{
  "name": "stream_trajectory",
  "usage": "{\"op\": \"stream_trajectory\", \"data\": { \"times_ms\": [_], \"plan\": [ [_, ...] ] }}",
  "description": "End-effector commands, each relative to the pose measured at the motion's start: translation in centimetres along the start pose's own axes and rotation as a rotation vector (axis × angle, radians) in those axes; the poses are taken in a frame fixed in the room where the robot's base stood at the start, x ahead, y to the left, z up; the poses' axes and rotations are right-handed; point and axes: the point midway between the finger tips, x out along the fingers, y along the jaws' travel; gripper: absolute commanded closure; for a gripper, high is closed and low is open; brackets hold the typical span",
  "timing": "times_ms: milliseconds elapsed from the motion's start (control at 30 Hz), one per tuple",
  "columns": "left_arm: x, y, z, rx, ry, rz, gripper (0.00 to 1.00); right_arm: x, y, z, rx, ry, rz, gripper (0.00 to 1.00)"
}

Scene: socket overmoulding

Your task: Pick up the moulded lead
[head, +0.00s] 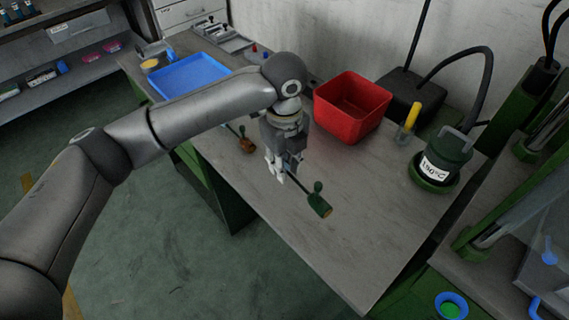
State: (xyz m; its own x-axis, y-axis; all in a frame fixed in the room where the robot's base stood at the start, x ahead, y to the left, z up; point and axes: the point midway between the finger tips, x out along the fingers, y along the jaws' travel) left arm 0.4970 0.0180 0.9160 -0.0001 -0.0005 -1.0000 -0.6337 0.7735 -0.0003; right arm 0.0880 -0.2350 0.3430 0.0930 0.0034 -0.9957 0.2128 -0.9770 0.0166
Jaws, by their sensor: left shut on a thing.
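My left gripper (280,172) points down over the grey bench and is shut on the thin dark lead. The moulded lead (320,205) has a dark green moulded end with an orange tip and a small knob. This end sticks out to the lower right of the fingers, low over the bench top. I cannot tell whether it touches the bench. The fingers hide part of the lead. My right gripper does not show.
A brown-ended piece (247,145) lies left of the gripper. A red bin (352,112) stands behind it, and a blue tray (190,78) at the far left. A green pot (447,158) and a yellow-handled tool (411,118) stand right. The front bench top is clear.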

Motion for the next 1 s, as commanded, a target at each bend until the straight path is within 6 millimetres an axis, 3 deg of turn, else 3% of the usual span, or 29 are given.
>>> {"op": "stream_trajectory", "data": {
  "times_ms": [500,1000],
  "plan": [
    [-3.8,4.8,-6.3,0.002,0.000,-0.002,1.00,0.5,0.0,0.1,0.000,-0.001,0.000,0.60],
    [-4.4,5.7,-7.4,-0.001,0.000,-0.001,1.00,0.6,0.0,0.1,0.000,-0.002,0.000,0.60]
  ]
}}
